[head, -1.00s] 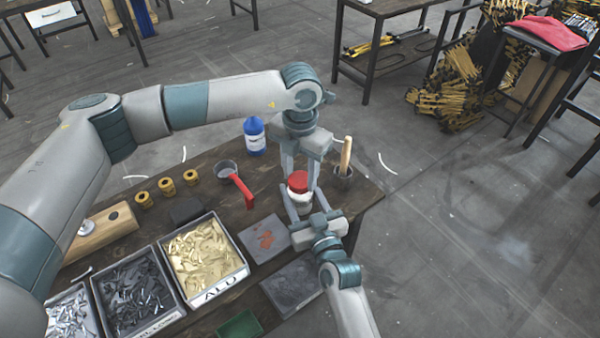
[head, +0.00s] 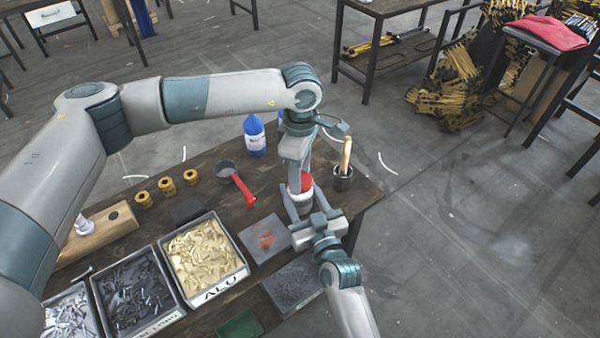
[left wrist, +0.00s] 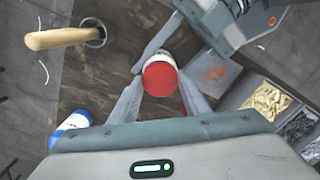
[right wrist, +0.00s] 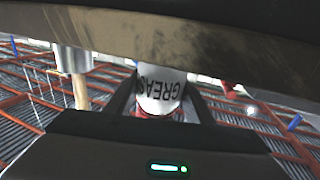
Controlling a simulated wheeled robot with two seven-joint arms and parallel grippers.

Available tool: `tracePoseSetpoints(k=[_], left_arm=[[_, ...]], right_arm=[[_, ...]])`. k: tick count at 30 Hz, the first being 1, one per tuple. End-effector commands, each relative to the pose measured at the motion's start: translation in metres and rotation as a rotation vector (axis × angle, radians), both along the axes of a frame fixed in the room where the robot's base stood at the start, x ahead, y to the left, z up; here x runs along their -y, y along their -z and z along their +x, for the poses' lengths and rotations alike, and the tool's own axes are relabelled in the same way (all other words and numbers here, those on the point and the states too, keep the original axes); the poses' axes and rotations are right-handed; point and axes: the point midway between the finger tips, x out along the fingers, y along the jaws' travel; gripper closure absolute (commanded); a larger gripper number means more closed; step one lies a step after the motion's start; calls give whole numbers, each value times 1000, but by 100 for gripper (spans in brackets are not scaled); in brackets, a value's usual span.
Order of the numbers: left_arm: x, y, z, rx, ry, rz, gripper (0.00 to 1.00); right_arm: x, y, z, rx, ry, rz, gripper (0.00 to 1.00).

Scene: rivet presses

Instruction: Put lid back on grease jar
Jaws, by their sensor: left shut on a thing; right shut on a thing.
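The white grease jar (head: 302,199) stands upright near the right end of the table. The red lid (head: 307,183) sits on top of it and looks level, but I cannot tell whether it is fully seated. My left gripper (head: 301,180) points down from above and is shut on the lid, which shows between its fingers in the left wrist view (left wrist: 160,79). My right gripper (head: 303,207) reaches in from the front and is shut on the jar body. The jar's GREASE label (right wrist: 162,87) shows upside down in the right wrist view.
A metal cup (head: 342,180) with a wooden handle stands right of the jar. Bins of rivets, including the ALU bin (head: 222,287), stand at front left.

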Motion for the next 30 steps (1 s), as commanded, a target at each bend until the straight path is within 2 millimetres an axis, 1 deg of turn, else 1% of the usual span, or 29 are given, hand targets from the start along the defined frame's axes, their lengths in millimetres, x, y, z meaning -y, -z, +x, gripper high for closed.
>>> tracePoseSetpoints(k=[1,2,3,4,13,17,20,23,30], left_arm=[[0,0,1,1,-2,1,55],[0,0,1,2,-3,0,48],[0,0,1,1,-3,1,38],[0,0,1,1,-3,1,35],[0,-1,0,1,-4,0,35],[0,-5,1,2,-4,-1,35],[0,-13,1,2,-5,-2,35],[0,-25,1,3,-5,-1,35],[0,-66,1,3,-3,-1,35]], right_arm=[[0,0,0,0,0,0,100],[0,0,0,0,0,0,100],[0,0,0,0,0,0,100],[0,0,0,0,0,0,100],[0,0,0,0,0,-1,100],[0,0,0,0,0,-1,100],[0,0,0,0,0,-1,100],[0,0,0,0,0,-1,100],[0,0,0,0,0,-1,100]])
